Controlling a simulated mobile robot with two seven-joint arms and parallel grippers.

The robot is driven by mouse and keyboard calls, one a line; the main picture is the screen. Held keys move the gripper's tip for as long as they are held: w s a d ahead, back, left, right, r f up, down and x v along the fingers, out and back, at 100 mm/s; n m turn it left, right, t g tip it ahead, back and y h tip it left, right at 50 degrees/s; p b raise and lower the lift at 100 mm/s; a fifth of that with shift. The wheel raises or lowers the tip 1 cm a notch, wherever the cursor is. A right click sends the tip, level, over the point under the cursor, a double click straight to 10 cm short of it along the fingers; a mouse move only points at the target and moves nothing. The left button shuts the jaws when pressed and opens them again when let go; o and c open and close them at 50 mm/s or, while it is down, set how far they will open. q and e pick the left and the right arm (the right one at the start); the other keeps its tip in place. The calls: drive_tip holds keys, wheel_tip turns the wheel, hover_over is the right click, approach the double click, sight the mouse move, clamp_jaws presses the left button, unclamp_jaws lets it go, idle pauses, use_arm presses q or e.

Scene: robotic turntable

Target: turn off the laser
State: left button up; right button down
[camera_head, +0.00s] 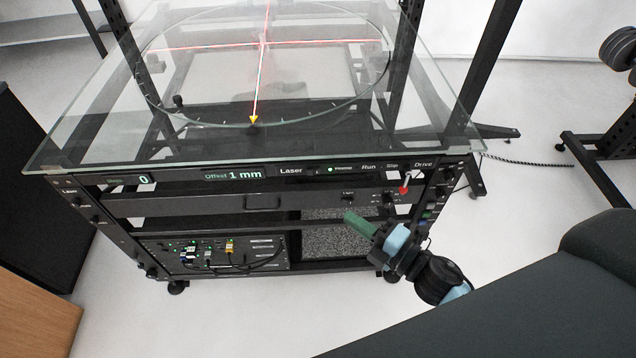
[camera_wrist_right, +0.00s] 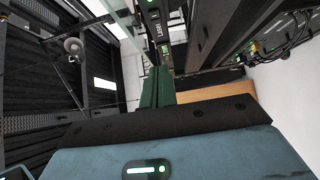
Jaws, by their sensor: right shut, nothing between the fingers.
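Red laser lines (camera_head: 265,42) cross over the glass top (camera_head: 90,120) of the turntable rack, so the laser is lit. A front panel strip (camera_head: 291,170) carries the word "Laser", an "Offset 1 mm" readout and a green light. Small dark knobs (camera_head: 82,206) sit on the left front post, beside small lettering. My right gripper (camera_head: 352,219) has green fingers, shut and empty, in front of the rack's lower right and apart from the controls. Its fingers also show in the right wrist view (camera_wrist_right: 157,86), pointing toward the rack. My left gripper is not in view.
A red-tipped switch (camera_head: 405,185) stands out under "Drive" at the panel's right. A lower unit with cables (camera_head: 228,246) sits in the rack. A dark cabinet (camera_head: 35,190) and wooden block (camera_head: 35,315) stand at left. The floor in front is clear.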

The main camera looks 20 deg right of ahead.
drive_tip(key=shift+w, duration=0.1)
approach(313, 171)
drive_tip(key=w+a, duration=0.4)
drive_tip(key=a, duration=0.1)
drive_tip(key=shift+w+d+f+p, duration=0.15)
drive_tip(key=shift+w+p, duration=0.1)
drive_tip(key=shift+w, duration=0.15)
drive_tip(key=shift+w+d+f+p, duration=0.1)
drive_tip(key=shift+w+p, duration=0.1)
drive_tip(key=shift+w, duration=0.15)
drive_tip(key=shift+w+a, duration=0.1)
drive_tip(key=shift+w, duration=0.15)
drive_tip(key=shift+s, duration=0.1)
